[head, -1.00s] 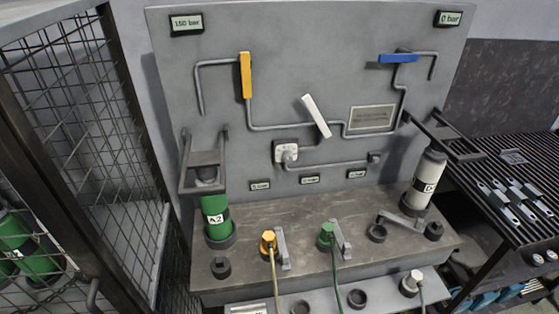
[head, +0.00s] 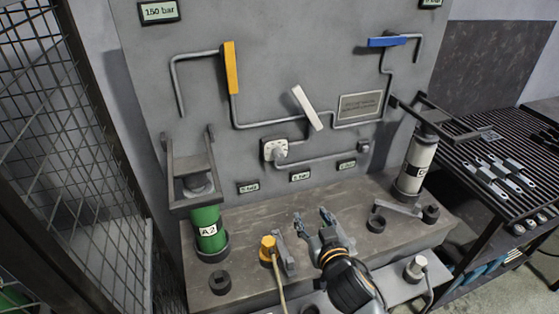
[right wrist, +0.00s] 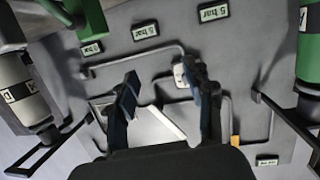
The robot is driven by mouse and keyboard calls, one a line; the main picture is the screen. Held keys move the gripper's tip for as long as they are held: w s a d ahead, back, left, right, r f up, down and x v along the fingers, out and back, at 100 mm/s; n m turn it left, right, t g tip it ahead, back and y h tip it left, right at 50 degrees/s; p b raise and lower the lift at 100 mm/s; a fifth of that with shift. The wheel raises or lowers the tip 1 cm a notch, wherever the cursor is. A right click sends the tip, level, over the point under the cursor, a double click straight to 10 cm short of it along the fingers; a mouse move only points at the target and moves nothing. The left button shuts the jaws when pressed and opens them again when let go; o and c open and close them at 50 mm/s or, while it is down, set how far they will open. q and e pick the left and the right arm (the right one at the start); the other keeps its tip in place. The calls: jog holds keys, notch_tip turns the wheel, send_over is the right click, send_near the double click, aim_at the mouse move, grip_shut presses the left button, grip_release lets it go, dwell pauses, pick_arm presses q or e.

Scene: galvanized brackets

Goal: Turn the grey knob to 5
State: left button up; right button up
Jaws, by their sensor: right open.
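The grey knob (head: 280,154) sits on a white dial plate (head: 268,148) on the grey panel, left of the white lever. The marks on the dial are too small to read. In the right wrist view the white plate (right wrist: 179,77) shows beside one finger, which partly hides the knob area. My right gripper (head: 312,217) is open and empty over the bench, below and to the right of the knob, apart from it. Its spread fingers also show in the right wrist view (right wrist: 160,74). My left gripper is not in view.
Yellow (head: 231,68), white (head: 307,108) and blue (head: 394,41) levers and pipes are on the panel. A green cylinder (head: 207,215) and a white cylinder (head: 419,158) stand at the bench's sides. A yellow fitting (head: 268,247) with a hose stands left of my gripper.

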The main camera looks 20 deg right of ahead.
aim_at(280, 158)
jog(key=w+a+r+t+y, duration=0.2)
jog(key=w+r+t, duration=0.15)
jog(key=r, duration=0.25)
jog(key=shift+n+g, duration=0.25)
jog(key=shift+n, duration=0.15)
jog(key=w, duration=0.4)
jog(key=w+p, duration=0.1)
jog(key=w, duration=0.4)
jog(key=w+p, duration=0.1)
jog(key=w, duration=0.3)
jog(key=shift+w+a, duration=0.4)
jog(key=shift+c, duration=0.4)
grip_shut()
